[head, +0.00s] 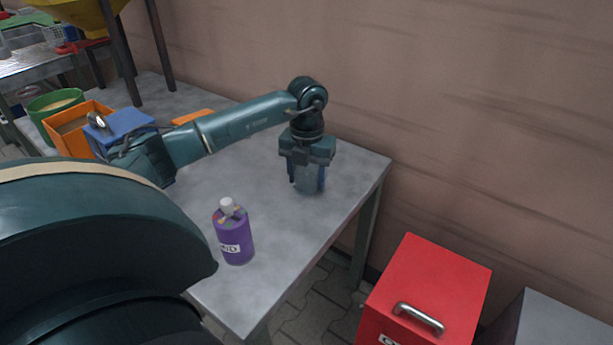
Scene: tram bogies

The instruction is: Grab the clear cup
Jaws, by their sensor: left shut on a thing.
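The clear cup (311,184) stands upright near the far right corner of the grey table (275,237). It looks bluish and see-through. My left gripper (306,168) points straight down over it and is shut on it. The fingers hide the cup's upper part. The cup's base looks to be at the table top; I cannot tell whether it touches. My right gripper is not in view.
A purple bottle (234,236) with a white cap stands near the table's front edge. A blue box (122,126), an orange bin (75,128) and a green tub (52,105) are at the left. A red cabinet (432,280) stands right of the table. A wall is behind.

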